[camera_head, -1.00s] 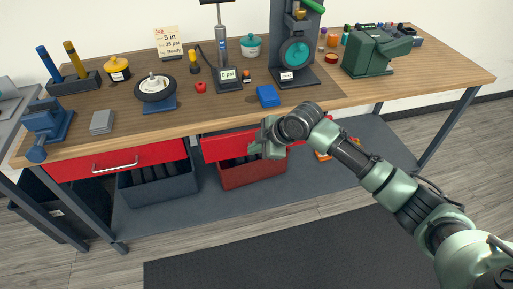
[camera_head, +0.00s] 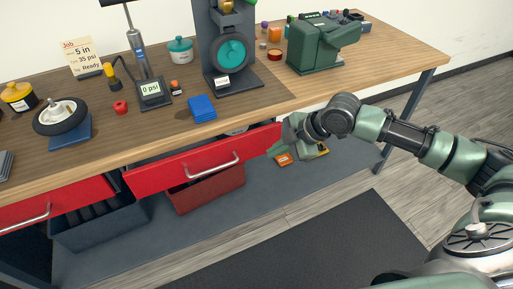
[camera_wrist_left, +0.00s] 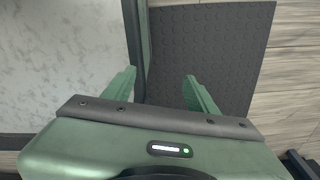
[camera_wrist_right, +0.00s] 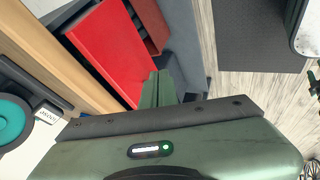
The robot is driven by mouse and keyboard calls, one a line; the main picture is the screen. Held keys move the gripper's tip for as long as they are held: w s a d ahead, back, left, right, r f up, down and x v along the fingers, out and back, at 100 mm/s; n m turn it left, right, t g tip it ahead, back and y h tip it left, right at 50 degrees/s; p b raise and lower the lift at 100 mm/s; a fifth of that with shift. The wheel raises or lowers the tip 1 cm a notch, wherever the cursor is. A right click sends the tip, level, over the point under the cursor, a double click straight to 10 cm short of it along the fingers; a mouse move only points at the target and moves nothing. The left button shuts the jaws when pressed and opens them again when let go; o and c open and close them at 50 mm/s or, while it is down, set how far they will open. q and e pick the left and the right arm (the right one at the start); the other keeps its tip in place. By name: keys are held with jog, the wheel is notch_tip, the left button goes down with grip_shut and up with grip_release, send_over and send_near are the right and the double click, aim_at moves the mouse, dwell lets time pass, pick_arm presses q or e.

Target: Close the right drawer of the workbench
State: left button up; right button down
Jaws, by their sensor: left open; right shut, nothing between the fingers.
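The right drawer (camera_head: 170,178) of the workbench is red with a metal bar handle (camera_head: 212,167). It stands partly open, its front out past the bench edge, with a dark gap behind the front. My right gripper (camera_head: 277,149) is shut and empty at the right end of the drawer front; I cannot tell whether it touches. In the right wrist view, the shut fingers (camera_wrist_right: 158,82) are beside the red drawer (camera_wrist_right: 110,45). My left gripper (camera_wrist_left: 160,82) is open and empty above the floor in the left wrist view, outside the head view.
The wooden bench top (camera_head: 255,115) holds a pump, a wheel, a blue block (camera_head: 202,108) and a green machine (camera_head: 318,45). The red left drawer (camera_head: 60,203) is at the left. A red bin (camera_head: 205,190) stands on the lower shelf.

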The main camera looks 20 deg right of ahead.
aim_at(252, 144)
jog(key=w+a+f, duration=0.1)
jog(key=w+f, duration=0.1)
jog(key=w+a+f, duration=0.1)
jog(key=w+f, duration=0.2)
jog(key=w, duration=0.2)
jog(key=shift+w+a+f, duration=0.1)
jog(key=shift+a+f, duration=0.3)
jog(key=shift+w, duration=1.45)
pick_arm(q)
jog(key=shift+w+d+r, duration=0.15)
jog(key=shift+w+d, duration=0.25)
jog(key=shift+d, duration=0.05)
pick_arm(e)
jog(key=shift+s, duration=0.1)
